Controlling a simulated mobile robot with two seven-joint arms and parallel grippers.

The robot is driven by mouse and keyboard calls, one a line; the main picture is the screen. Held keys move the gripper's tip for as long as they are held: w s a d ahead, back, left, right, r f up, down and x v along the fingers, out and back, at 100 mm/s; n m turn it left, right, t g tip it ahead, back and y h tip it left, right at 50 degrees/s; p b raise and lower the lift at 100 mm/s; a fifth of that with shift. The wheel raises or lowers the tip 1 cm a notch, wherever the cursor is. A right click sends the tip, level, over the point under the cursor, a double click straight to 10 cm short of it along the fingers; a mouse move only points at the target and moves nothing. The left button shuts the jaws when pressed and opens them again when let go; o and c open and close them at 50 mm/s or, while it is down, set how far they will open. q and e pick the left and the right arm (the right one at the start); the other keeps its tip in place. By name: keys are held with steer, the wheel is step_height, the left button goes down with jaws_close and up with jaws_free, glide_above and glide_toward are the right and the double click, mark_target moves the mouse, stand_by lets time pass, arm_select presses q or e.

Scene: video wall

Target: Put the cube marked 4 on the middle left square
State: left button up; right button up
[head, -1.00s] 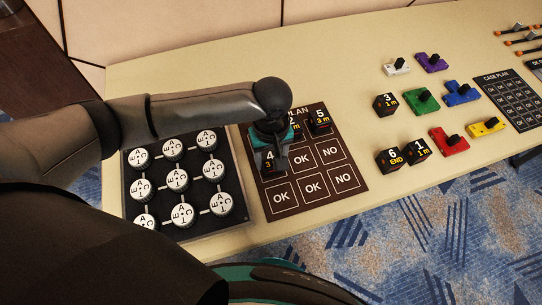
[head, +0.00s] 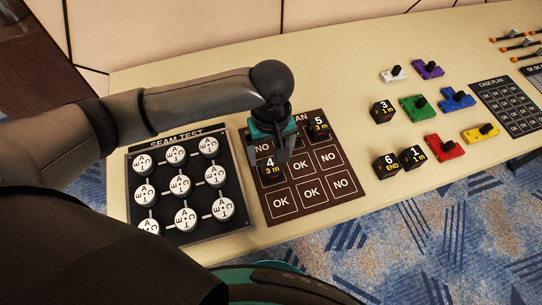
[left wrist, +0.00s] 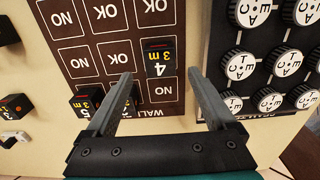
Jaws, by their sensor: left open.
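The black cube marked 4 (head: 269,170) sits on the middle left square of the brown plan board (head: 284,215), its orange "3 m" showing. In the left wrist view the cube (left wrist: 160,58) appears upright on its square, seen upside down. My left gripper (head: 268,153) is open and empty, just behind and above the cube, over the top row. In the left wrist view its fingers (left wrist: 162,76) are spread wide and apart from the cube. My right gripper is not in view.
Cube 5 (head: 319,128) stands at the board's top right; another cube (left wrist: 128,97) beside it is partly hidden by my finger. A dial panel (head: 235,231) lies left of the board. Cubes 3 (head: 382,111), 6 (head: 387,165) and 1 (head: 413,157) stand right, near coloured blocks.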

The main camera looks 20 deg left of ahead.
mark_target(271, 165)
arm_select(q)
step_height(271, 165, up, 6)
steer(key=shift+p, duration=0.75)
